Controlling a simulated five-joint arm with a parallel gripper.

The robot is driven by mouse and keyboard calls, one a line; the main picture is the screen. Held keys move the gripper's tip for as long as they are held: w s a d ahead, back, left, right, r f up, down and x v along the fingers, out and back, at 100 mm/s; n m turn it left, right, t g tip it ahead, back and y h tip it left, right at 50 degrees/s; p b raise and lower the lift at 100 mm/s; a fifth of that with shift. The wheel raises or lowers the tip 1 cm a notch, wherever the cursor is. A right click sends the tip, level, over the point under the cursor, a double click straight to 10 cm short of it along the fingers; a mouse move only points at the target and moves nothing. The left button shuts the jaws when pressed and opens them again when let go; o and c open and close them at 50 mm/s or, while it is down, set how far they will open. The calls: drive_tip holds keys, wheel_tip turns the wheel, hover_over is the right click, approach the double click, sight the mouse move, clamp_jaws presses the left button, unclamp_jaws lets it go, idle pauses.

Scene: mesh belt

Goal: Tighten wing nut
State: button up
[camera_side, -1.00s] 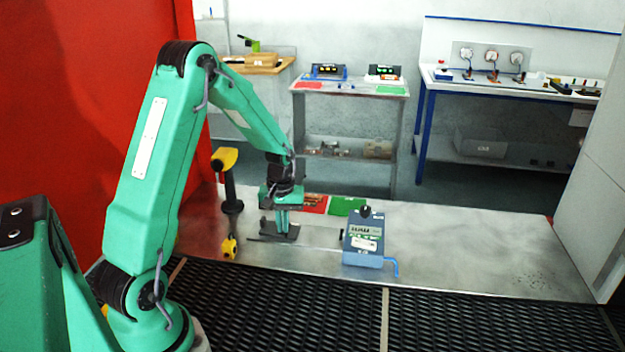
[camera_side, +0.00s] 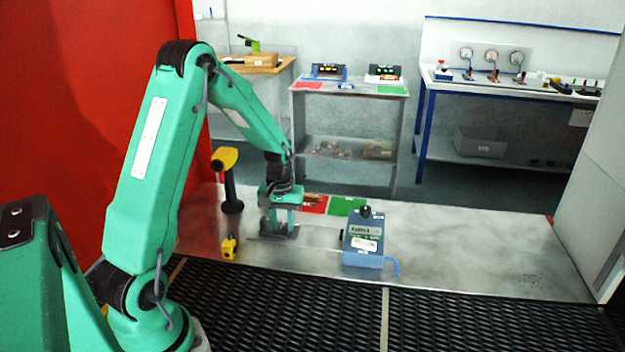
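My gripper (camera_side: 281,222) points straight down over a dark grey fixture plate (camera_side: 262,237) on the metal work table. The fingertips are at or just above the fixture. The wing nut cannot be made out; it is too small or hidden among the fingers and the fixture.
A blue device with a dark knob (camera_side: 364,240) stands right of my gripper. A yellow-and-black hand tool (camera_side: 228,180) stands upright to the left, with a small yellow item (camera_side: 229,247) in front. Red (camera_side: 314,205) and green (camera_side: 347,206) patches lie behind. The table's right side is clear.

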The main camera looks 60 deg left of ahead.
sight(283, 225)
drive_tip(key=shift+r, duration=0.15)
wheel_tip(283, 225, up, 8)
drive_tip(key=shift+f, duration=0.25)
drive_tip(key=shift+c, duration=0.4)
drive_tip(key=shift+d+r+n, duration=0.1)
drive_tip(key=shift+d+n, duration=0.05)
drive_tip(key=shift+n, duration=0.65)
drive_tip(key=shift+f, duration=3.95)
clamp_jaws()
